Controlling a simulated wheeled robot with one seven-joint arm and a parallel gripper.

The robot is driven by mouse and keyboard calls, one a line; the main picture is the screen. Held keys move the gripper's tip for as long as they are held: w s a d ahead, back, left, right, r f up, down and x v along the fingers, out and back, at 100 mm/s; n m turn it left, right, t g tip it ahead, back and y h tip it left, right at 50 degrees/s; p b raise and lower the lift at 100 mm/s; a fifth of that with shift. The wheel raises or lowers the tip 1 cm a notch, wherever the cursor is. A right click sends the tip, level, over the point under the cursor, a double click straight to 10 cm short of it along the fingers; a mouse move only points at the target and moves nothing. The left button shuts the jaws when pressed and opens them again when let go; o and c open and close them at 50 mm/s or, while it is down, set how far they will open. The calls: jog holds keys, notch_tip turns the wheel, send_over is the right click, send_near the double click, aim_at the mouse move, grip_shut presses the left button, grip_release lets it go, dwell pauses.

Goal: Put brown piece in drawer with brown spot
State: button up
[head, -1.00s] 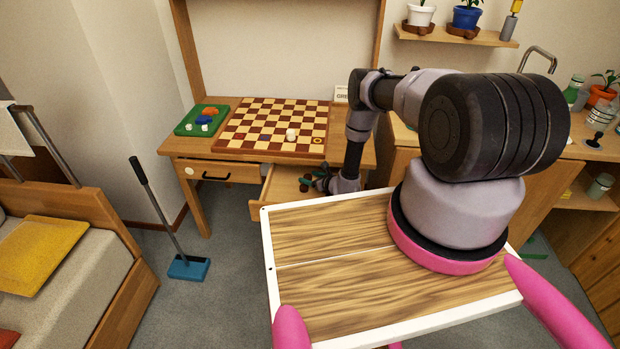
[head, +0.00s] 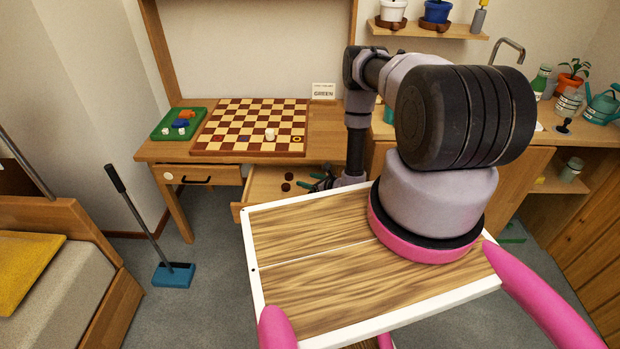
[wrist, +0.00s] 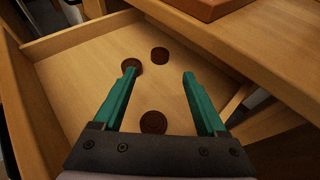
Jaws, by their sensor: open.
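The open drawer (head: 262,184) under the desk's right part holds dark brown pieces (head: 287,187). The wrist view shows three brown round pieces on the drawer floor: one (wrist: 160,55) toward the far side, one (wrist: 131,64) partly behind the left fingertip, and one (wrist: 153,122) near the gripper's palm. My gripper (wrist: 158,78) is open over the drawer, with nothing held between its green fingers. In the head view my gripper (head: 322,181) is at the drawer's right side. No brown spot shows on the open drawer's front; that face is mostly hidden.
A closed drawer (head: 213,175) with a pale spot is at left. A checkerboard (head: 250,125) on the desk carries a white piece (head: 270,134) and a ringed mark. A green tray (head: 178,124) holds small pieces.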

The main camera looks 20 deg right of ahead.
jog(key=shift+s+d+r, duration=0.1)
jog(key=shift+s+r, duration=0.05)
jog(key=shift+s, duration=0.05)
jog(key=w+a+r+n+g+y, duration=0.2)
jog(key=a+r+n, duration=0.1)
jog(key=r, duration=0.8)
jog(key=w+a+r+n+g+y, duration=0.1)
jog(key=w+a+r+n+y, duration=0.2)
jog(key=r, duration=0.8)
jog(key=w+a+r+n+g+y, duration=0.2)
jog(key=a+r+n, duration=0.15)
jog(key=r, duration=0.75)
jog(key=s+a+r+n+g, duration=0.15)
jog(key=s+r+n, duration=0.25)
jog(key=r, duration=0.5)
jog(key=s+a+r+n+g, duration=0.1)
jog(key=s+r+n+g, duration=0.2)
jog(key=s+r, duration=0.35)
jog(key=s+d+r+n+t+h, duration=0.2)
jog(key=s+d+r+n+h, duration=0.3)
jog(key=s+r, duration=0.5)
jog(key=s+d+r+n+t+h, duration=0.2)
jog(key=s+d+r+n+h, duration=0.3)
jog(key=s+r, duration=0.6)
jog(key=s+d+h, duration=0.1)
jog(key=s, duration=0.3)
jog(key=shift+s+d+r+t, duration=0.2)
jog(key=shift+s+d+t, duration=0.05)
jog(key=shift+s+t, duration=0.1)
